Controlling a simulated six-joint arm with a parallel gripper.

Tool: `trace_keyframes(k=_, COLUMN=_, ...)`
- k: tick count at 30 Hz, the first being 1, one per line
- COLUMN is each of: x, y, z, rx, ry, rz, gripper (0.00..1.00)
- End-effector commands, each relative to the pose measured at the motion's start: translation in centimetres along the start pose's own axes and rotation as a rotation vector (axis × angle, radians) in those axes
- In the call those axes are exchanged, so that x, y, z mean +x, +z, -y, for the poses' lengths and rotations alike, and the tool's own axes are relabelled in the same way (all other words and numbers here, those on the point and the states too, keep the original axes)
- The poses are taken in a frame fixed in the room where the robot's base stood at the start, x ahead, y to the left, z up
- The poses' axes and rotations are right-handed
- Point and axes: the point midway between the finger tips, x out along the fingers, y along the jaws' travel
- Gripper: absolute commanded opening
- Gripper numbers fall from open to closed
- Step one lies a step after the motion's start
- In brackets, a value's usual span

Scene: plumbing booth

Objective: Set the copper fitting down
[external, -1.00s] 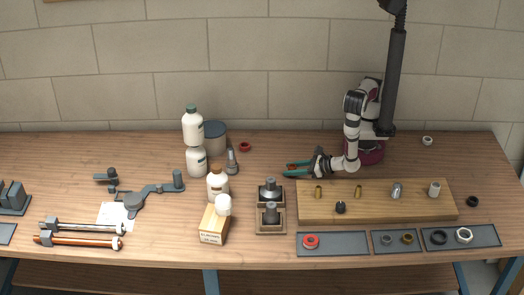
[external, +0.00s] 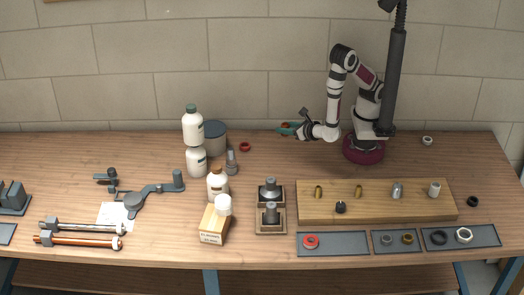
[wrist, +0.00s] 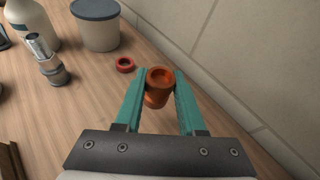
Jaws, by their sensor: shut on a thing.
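The copper fitting (wrist: 158,86) is an orange-brown, short cylindrical piece with an open top. My gripper (wrist: 158,90) is shut on it, with a teal finger on each side. In the external view my gripper (external: 287,128) is near the back of the bench, pointing left, and the fitting shows only as a small orange spot between the fingers. The fitting appears to be held above the bench; the exact gap cannot be told.
A red ring (wrist: 124,64) lies on the bench beyond the fitting, near a grey tub (wrist: 97,24) and a metal fitting (wrist: 46,58). The wall (wrist: 235,60) is close on the right. A wooden board (external: 375,205) with several fittings lies in front of my arm.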

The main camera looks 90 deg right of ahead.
Motion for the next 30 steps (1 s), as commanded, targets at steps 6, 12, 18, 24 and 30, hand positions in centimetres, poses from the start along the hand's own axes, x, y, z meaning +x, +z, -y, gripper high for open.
trace_keyframes(k=6, x=3.3, y=-0.4, z=3.5, rx=0.072, ry=-0.177, rz=-0.023, gripper=0.00)
trace_keyframes(k=12, x=5.0, y=-4.4, z=3.1, rx=0.074, ry=-0.180, rz=-0.024, gripper=0.00)
trace_keyframes(k=18, x=6.5, y=-8.1, z=2.7, rx=0.075, ry=-0.178, rz=-0.023, gripper=0.00)
trace_keyframes(k=24, x=6.6, y=-8.5, z=2.5, rx=0.078, ry=-0.176, rz=-0.023, gripper=0.00)
trace_keyframes(k=30, x=6.7, y=-8.8, z=2.5, rx=0.078, ry=-0.175, rz=-0.023, gripper=0.41)
